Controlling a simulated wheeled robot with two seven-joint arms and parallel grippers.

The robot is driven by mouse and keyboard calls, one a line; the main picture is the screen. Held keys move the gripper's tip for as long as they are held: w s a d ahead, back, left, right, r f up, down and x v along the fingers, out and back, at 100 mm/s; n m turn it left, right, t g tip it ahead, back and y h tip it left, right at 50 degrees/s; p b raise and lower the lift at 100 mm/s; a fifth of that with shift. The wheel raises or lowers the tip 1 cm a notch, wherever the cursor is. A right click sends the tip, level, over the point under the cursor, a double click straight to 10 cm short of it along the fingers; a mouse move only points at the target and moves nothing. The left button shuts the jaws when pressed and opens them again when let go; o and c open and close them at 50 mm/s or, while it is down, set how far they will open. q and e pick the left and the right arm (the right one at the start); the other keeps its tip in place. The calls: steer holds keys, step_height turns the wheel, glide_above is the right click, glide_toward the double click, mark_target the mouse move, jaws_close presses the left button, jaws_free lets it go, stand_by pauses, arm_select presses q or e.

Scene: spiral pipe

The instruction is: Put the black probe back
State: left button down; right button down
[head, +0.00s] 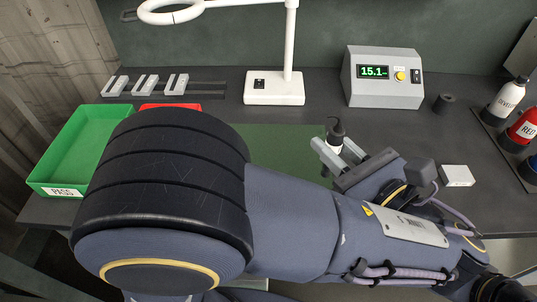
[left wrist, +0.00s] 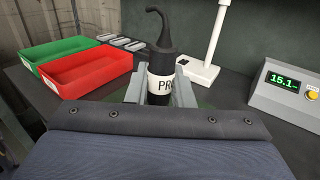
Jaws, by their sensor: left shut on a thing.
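The black probe (head: 335,130) is upright between the fingers of my left gripper (head: 338,150), over the dark green mat (head: 285,150). In the left wrist view the probe (left wrist: 162,62) shows a white label starting "PR" and a curved black cable end at its top. My left gripper (left wrist: 160,92) is shut on it, one grey finger on each side. The probe's lower end is hidden, so I cannot tell whether it touches the mat. A short black cylinder with a dark top (head: 444,103) stands right of the display box. My right gripper is not in view.
A green tray (head: 62,188) marked PASS and a red tray (left wrist: 100,82) stand at left. Pale U-shaped brackets (head: 146,85), a white lamp base (head: 274,88), a grey display box (head: 386,92) reading 15.1 and bottles (head: 522,128) surround the mat. A small white block (head: 457,176) lies at right.

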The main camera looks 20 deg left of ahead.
arm_select(q)
steer(key=shift+w+a+f+b, duration=0.65)
steer(key=shift+w+a+f, duration=0.45)
steer(key=shift+a+f, duration=0.8)
steer(key=shift+w+a+f+b, duration=0.6)
steer(key=shift+w+a+f, duration=0.45)
steer(key=shift+a+f, duration=0.85)
steer(key=shift+w+a+f+b, duration=0.65)
steer(key=shift+w+a+f, duration=0.6)
steer(key=shift+f, duration=1.1)
steer(key=shift+s+a, duration=0.15)
steer(key=shift+f, duration=0.15)
steer(key=c, duration=1.3)
jaws_free()
